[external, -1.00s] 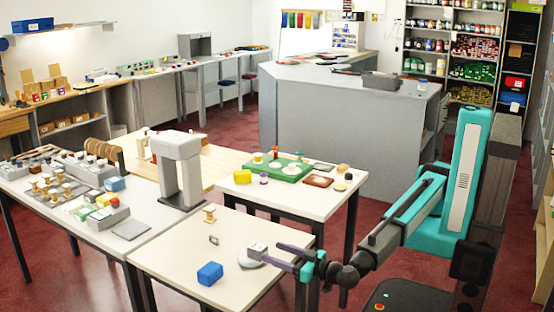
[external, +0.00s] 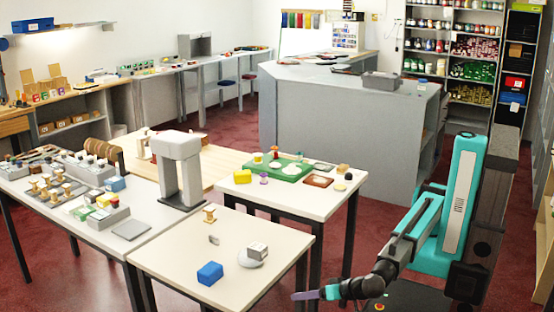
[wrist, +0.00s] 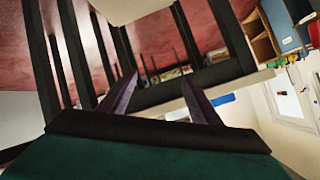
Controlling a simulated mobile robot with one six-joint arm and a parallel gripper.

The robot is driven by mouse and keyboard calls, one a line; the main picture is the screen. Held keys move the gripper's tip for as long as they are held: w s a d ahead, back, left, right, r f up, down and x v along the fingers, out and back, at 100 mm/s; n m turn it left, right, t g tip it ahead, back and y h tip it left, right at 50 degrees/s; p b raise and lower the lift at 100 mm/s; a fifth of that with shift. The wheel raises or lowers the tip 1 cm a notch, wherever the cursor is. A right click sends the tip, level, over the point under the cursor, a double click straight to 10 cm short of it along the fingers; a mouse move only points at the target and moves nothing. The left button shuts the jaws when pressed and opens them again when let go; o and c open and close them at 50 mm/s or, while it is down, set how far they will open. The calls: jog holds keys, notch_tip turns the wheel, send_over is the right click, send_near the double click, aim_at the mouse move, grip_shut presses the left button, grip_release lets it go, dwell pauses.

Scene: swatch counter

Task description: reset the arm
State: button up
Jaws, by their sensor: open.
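My gripper (external: 303,296) is at the lower right of the front table in the external view, beyond its right edge and apart from everything on it. In the wrist view my gripper (wrist: 157,98) shows two purple fingers spread apart with nothing between them. On the front table (external: 170,258) a small grey block (external: 257,251) rests on a round white dish (external: 246,260). A blue block (external: 210,273) lies to their left.
A wooden spool (external: 209,214) and a small grey piece (external: 214,240) also lie on the front table. A second table (external: 310,205) behind carries a green tray (external: 280,172). Red floor is clear between the tables and my base.

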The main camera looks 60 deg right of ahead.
notch_tip(320, 180, down, 6)
jog(key=s+d+g, duration=0.2)
jog(key=w+d+f+n+g+h+p, duration=0.1)
jog(key=w+d+f+h+p, duration=0.1)
jog(key=w+d+f+p, duration=0.3)
jog(key=w+d+f+n+h+p, duration=0.1)
jog(key=w+d+f+p, duration=0.15)
jog(key=d, duration=0.45)
jog(key=w+d+f+n+g+h+p, duration=0.1)
jog(key=w+d+f+g+p, duration=0.2)
jog(key=d, duration=0.7)
jog(key=d+f+n+g+h+p, duration=0.1)
jog(key=d+f+n+p, duration=0.2)
jog(key=d, duration=0.6)
jog(key=w+d+f+g+h+p, duration=0.15)
jog(key=d+f, duration=0.35)
jog(key=d, duration=0.5)
jog(key=s+d+f+g+y+b, duration=0.2)
jog(key=s+d+f+g+y, duration=0.1)
jog(key=d, duration=0.7)
jog(key=s+d+f+g+y+b, duration=0.2)
jog(key=s+d+f+g+y, duration=0.1)
jog(key=s+d+f+g, duration=0.3)
jog(key=shift+s+d+f+b, duration=0.3)
jog(key=shift+s+d+f, duration=0.85)
jog(key=shift+d, duration=1.2)
